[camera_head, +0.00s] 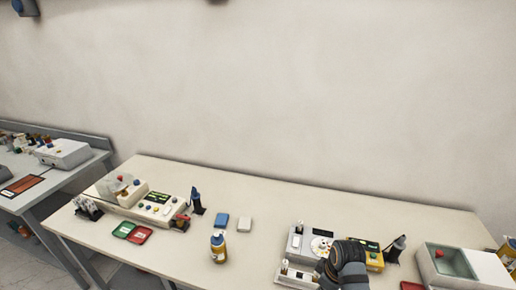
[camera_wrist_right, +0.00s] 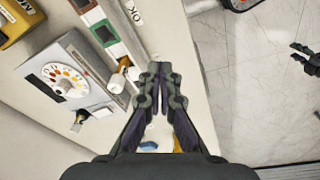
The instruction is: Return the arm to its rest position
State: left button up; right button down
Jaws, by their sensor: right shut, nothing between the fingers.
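My right arm (camera_head: 345,262) reaches in at the bottom of the head view, in front of a grey station with a white dial. Its fingertips are not clear there. In the right wrist view my right gripper (camera_wrist_right: 160,75) is shut and empty. Its fingertips meet near the table's front edge, close to a small white cylindrical part; I cannot tell if they touch. A dark claw-like shape (camera_wrist_right: 305,58) over the floor at the right edge looks like my left gripper; its jaws are too small to judge. My left gripper is outside the head view.
The dial panel (camera_wrist_right: 68,78) lies left of my right gripper.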

jog(key=s+d+r+m+t+h, duration=0.1)
jog(key=s+d+r+m, duration=0.1)
jog(key=s+m, duration=0.4)
jog(key=s+d+r+m+t+h, duration=0.1)
jog(key=s+d+r+m, duration=0.15)
jog(key=s, duration=0.55)
jog(key=s+d+f+b, duration=0.1)
jog(key=f+b, duration=0.2)
jog(key=f, duration=0.9)
jog(key=s+d+f+g+b, duration=0.1)
jog(key=f+b, duration=0.1)
jog(key=f, duration=1)
jog(key=s+d+f+b, duration=0.1)
jog(key=f+b, duration=0.2)
jog(key=f, duration=0.9)
pick_arm(q)
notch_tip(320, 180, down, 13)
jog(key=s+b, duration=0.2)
jog(key=b, duration=0.3)
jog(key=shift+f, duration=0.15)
pick_arm(e)
jog(key=s+d+f+m+g, duration=0.1)
jog(key=s+f, duration=1.7)
jog(key=f, duration=0.3)
